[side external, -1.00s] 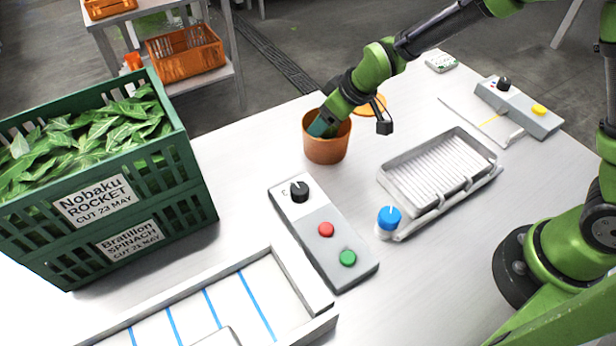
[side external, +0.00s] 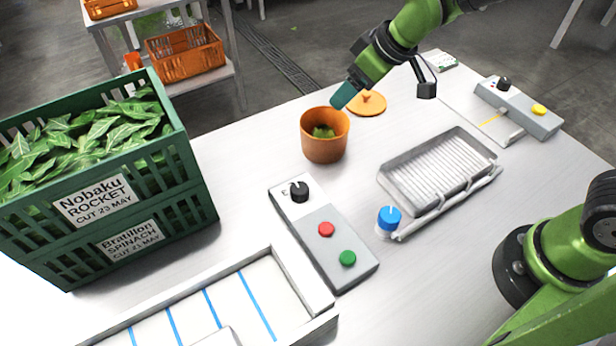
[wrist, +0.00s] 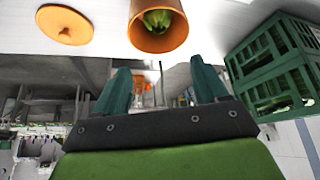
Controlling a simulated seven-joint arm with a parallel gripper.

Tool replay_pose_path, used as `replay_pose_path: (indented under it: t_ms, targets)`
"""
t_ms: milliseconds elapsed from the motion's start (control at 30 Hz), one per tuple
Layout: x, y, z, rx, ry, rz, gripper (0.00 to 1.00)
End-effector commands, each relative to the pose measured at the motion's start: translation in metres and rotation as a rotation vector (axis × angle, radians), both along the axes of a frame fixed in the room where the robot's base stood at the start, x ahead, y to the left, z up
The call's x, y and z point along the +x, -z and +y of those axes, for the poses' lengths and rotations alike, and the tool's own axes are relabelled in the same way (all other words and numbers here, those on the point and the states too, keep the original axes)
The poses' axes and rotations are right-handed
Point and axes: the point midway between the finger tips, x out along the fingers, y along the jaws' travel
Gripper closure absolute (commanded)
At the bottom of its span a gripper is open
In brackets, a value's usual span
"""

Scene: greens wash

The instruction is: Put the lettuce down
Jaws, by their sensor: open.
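The lettuce (side external: 323,131) is a small green mass low inside an orange-brown pot (side external: 325,148) on the table. It also shows inside the pot in the wrist view (wrist: 157,19). My gripper (side external: 340,97) is above the pot's back right rim, apart from the lettuce. In the wrist view my gripper (wrist: 160,88) has its two teal fingers spread with nothing between them. The lower part of the lettuce is hidden by the pot wall.
An orange lid (side external: 368,103) lies behind the pot. A green crate (side external: 170,185) of leaves stands at left. A control box (side external: 322,258) is in front, and a ribbed tray (side external: 437,172) at right.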

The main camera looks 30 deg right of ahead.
Motion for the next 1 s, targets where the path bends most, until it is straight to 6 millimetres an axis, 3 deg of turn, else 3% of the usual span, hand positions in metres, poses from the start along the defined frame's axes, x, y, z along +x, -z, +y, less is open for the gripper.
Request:
replay_pose_path:
  t_ms: [267, 367, 533, 733, 833, 1000]
  targets:
    - [-0.02, -0.028, -0.017, 0.031, 0.059, -0.002, 0.27]
    - [-0.045, -0.05, -0.038, 0.088, 0.163, -0.004, 0.27]
    - [-0.107, -0.076, -0.075, 0.215, 0.391, -0.003, 0.27]
    - [-0.163, -0.081, -0.096, 0.331, 0.59, -0.002, 0.27]
    - [-0.177, -0.08, -0.099, 0.36, 0.64, -0.002, 0.27]
    - [-0.182, -0.078, -0.101, 0.374, 0.665, 0.001, 0.27]
